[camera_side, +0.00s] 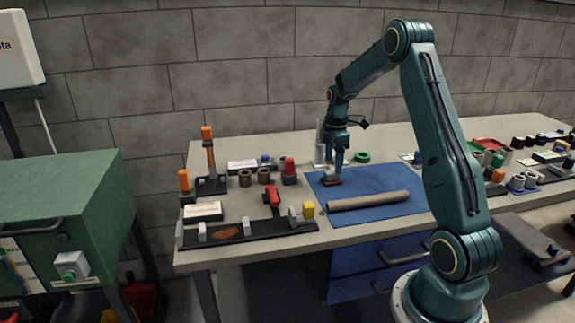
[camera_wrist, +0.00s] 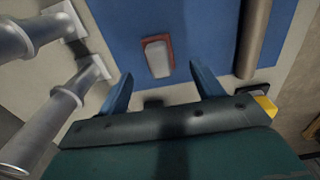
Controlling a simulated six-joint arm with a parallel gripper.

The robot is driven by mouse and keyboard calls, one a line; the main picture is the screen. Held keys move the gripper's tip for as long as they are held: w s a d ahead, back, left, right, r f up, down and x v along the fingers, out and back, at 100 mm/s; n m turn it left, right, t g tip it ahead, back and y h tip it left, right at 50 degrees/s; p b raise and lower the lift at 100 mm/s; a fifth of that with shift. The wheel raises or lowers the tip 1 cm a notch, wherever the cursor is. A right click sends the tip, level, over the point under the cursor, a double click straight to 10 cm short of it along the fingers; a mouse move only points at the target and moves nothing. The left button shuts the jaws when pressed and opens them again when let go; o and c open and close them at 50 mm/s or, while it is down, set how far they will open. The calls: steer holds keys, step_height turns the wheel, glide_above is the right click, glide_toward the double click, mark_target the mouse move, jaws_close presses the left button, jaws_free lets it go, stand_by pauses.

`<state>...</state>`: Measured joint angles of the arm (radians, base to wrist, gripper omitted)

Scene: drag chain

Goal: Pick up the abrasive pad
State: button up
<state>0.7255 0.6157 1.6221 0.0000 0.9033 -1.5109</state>
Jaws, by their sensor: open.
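The abrasive pad appears to be the small reddish-brown block with a pale grey top (camera_wrist: 157,57) on the blue mat (camera_wrist: 205,35). In the side view a small dark red piece (camera_side: 332,182) shows at the mat's left part, below my gripper (camera_side: 337,170). In the wrist view my gripper (camera_wrist: 160,72) has its two blue fingers spread apart, with nothing between the tips. The pad lies just beyond the fingertips, roughly centred between them. The side view does not show clearly how high the fingers are above it.
A brown roll (camera_side: 368,201) lies across the blue mat, right of the pad. Grey cylinders (camera_wrist: 42,32) stand at the left in the wrist view. A red clamp-like tool (camera_side: 272,196) and a yellow block (camera_side: 308,210) are left of the mat.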

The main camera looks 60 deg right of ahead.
mark_target(332, 171)
steer(key=shift+f, duration=2.55)
steer(key=c, duration=1.1)
steer(key=shift+r, duration=0.15)
step_height(332, 171, up, 20)
steer(key=shift+f, duration=0.1)
